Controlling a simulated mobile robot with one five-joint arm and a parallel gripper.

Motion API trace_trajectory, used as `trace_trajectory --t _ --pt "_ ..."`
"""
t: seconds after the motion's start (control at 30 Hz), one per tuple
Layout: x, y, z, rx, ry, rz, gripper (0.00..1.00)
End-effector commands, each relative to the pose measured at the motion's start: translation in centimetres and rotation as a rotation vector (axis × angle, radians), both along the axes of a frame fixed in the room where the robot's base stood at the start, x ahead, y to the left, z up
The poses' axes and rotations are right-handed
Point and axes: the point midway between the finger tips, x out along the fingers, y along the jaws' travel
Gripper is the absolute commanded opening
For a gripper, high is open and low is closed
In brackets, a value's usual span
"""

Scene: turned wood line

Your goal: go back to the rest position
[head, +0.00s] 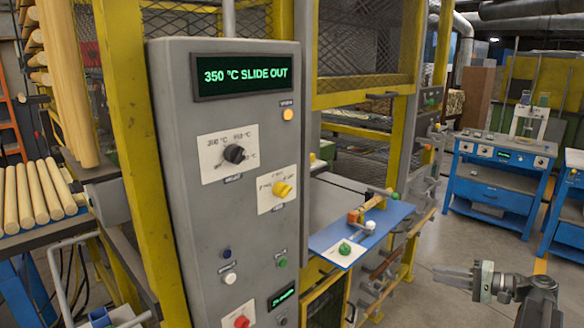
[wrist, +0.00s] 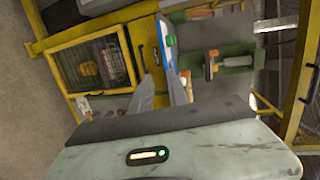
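My gripper (head: 440,276) is at the lower right of the head view, held out in the air over the floor and to the right of the machine. In the wrist view my gripper (wrist: 162,82) shows two grey fingers standing apart with nothing between them, so it is open and empty. It touches nothing that I can see. The grey control cabinet (head: 225,185) is left of it, with a display (head: 245,77) reading "350 °C SLIDE OUT".
A blue shelf (head: 375,222) with a green button (head: 345,249) juts from the machine, left of my gripper. Yellow frame posts (head: 133,150) stand around the machine. A blue workbench (head: 495,185) stands farther back at right. Grey floor (head: 420,300) lies open between them.

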Motion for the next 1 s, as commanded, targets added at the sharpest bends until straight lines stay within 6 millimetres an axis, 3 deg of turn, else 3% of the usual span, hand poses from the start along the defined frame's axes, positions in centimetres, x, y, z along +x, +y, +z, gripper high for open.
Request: trace_trajectory --t 0.17,0.27,0.37,0.4,0.5,0.63,0.7,0.77,0.87,1.0 --pt "2.7 7.2 1.4 -0.01 0.01 0.112 0.2" --pt "3.9 12.7 1.6 -0.038 0.036 0.196 0.2" --pt "4.5 20.3 1.3 -0.105 0.086 0.309 0.2" --pt "4.4 23.8 0.9 -0.148 0.115 0.361 0.2" --pt "2.9 32.0 -0.8 -0.294 0.193 0.489 0.2" --pt "-0.7 39.2 -3.5 -0.534 0.281 0.621 0.2" --pt "-2.8 41.2 -4.9 -0.689 0.321 0.671 0.2" --pt "-4.5 41.6 -6.2 -0.829 0.352 0.697 0.2" --pt "-5.9 39.5 -7.8 -1.028 0.398 0.687 0.2" --pt "-6.6 34.7 -9.0 -1.217 0.457 0.632 0.2"
